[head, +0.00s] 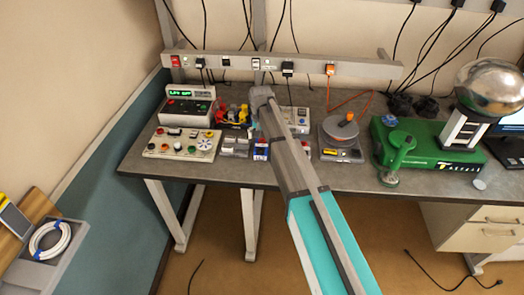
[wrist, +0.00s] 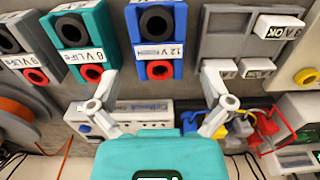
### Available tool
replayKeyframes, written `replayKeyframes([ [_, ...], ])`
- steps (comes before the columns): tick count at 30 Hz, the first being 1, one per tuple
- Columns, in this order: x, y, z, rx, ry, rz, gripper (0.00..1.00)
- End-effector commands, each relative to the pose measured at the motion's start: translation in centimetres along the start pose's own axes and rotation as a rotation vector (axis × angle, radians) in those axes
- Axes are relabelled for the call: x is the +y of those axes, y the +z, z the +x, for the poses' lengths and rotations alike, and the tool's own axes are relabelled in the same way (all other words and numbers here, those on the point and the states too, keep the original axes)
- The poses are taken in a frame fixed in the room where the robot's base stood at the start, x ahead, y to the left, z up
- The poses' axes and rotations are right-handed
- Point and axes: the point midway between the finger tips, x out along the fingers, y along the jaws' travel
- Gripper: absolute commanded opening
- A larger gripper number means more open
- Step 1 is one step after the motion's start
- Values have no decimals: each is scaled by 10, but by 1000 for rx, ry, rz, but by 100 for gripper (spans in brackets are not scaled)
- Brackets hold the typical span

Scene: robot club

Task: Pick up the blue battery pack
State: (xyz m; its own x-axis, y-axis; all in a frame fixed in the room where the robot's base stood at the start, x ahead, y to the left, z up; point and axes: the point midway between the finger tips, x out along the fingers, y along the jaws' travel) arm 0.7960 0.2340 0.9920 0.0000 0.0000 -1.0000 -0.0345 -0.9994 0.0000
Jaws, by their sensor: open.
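The blue battery pack (wrist: 179,47) is upright in the wrist view, with a black socket, a white "12 V" label and a red socket on its face. It also shows in the head view (head: 261,150), just left of my arm. My gripper (wrist: 162,74) is open and empty. Its fingertips stand apart, left and right of the blue pack's near end in the picture; I cannot tell how far above it they are. In the head view my arm hides the gripper.
A teal pack (wrist: 85,38) marked "6 V" stands left of the blue one, and a grey pack (wrist: 22,50) farther left. A grey switch block (wrist: 245,70) is close on the right. Red and yellow leads (wrist: 265,125) and a white device (wrist: 140,110) lie near the gripper.

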Motion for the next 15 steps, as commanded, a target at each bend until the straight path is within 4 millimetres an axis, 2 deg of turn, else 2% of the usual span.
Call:
replayKeyframes([
  [8,0,0,4,0,0,0,100],
  [15,1,-1,21,0,0,1,100],
])
